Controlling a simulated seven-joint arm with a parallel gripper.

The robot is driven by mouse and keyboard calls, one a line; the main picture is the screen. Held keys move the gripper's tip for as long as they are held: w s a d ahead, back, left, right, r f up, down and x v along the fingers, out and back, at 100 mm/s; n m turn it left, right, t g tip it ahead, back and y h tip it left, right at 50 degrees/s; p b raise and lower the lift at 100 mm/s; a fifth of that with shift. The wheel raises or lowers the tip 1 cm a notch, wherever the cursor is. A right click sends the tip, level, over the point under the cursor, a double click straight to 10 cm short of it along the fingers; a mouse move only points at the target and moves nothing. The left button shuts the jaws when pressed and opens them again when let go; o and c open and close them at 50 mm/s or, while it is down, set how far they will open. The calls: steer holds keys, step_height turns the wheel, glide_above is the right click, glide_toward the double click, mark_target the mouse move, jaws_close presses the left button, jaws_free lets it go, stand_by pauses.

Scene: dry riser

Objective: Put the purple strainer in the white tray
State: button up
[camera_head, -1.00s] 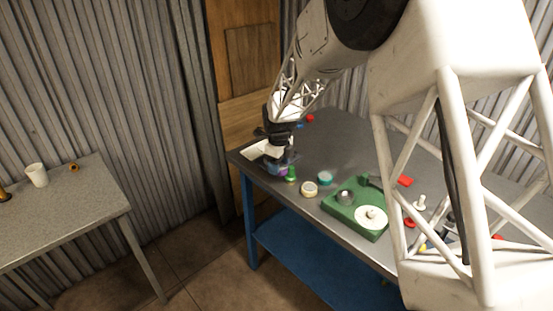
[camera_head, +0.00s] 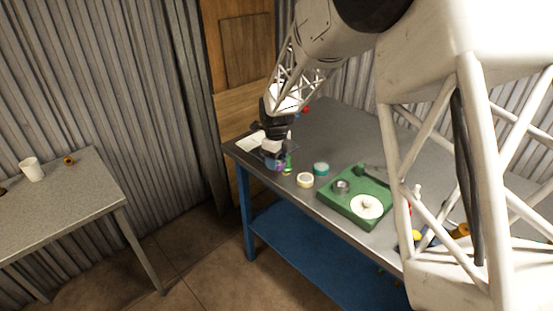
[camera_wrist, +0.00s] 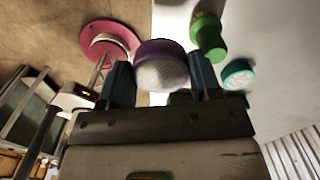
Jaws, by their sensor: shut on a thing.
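The purple strainer (camera_wrist: 160,66) is between the two blue fingers of my gripper (camera_wrist: 160,82) in the wrist view. It has a purple rim and a pale, mesh-like face. My gripper is shut on it. In the head view my gripper (camera_head: 276,161) is at the table's near left corner, with a bit of the purple strainer (camera_head: 282,166) showing below it. The white tray (camera_head: 246,143) lies at the table's left end, just left of my gripper and partly hidden by it. I cannot tell how high the strainer is above the table.
A green item (camera_wrist: 208,38) and a teal round item (camera_wrist: 238,75) are right of the strainer in the wrist view. A cream round item (camera_head: 305,180) and a green player-like box (camera_head: 356,197) stand further right on the grey table (camera_head: 345,135). A side table (camera_head: 70,200) holds a white cup (camera_head: 31,169).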

steer(key=shift+w+a, duration=0.1)
steer(key=shift+w, duration=0.05)
steer(key=shift+w+a+f+n, duration=0.1)
steer(key=shift+w+a+n, duration=0.3)
steer(key=shift+w+a, duration=0.8)
steer(key=shift+w+a+f+n, duration=0.15)
steer(key=shift+w+a+n, duration=0.35)
steer(key=shift+w, duration=1.35)
steer(key=shift+w+a+f+n, duration=0.1)
steer(key=shift+w+a+n, duration=0.2)
steer(key=shift+w+a, duration=0.9)
steer(key=shift+w+d+f, duration=0.2)
steer(key=shift+w+d, duration=0.1)
steer(key=shift+w, duration=0.05)
glide_above(254, 141)
steer(key=shift+w+f, duration=0.1)
steer(key=shift+f, duration=0.6)
steer(key=shift+f, duration=1.8)
steer(key=shift+f, duration=0.1)
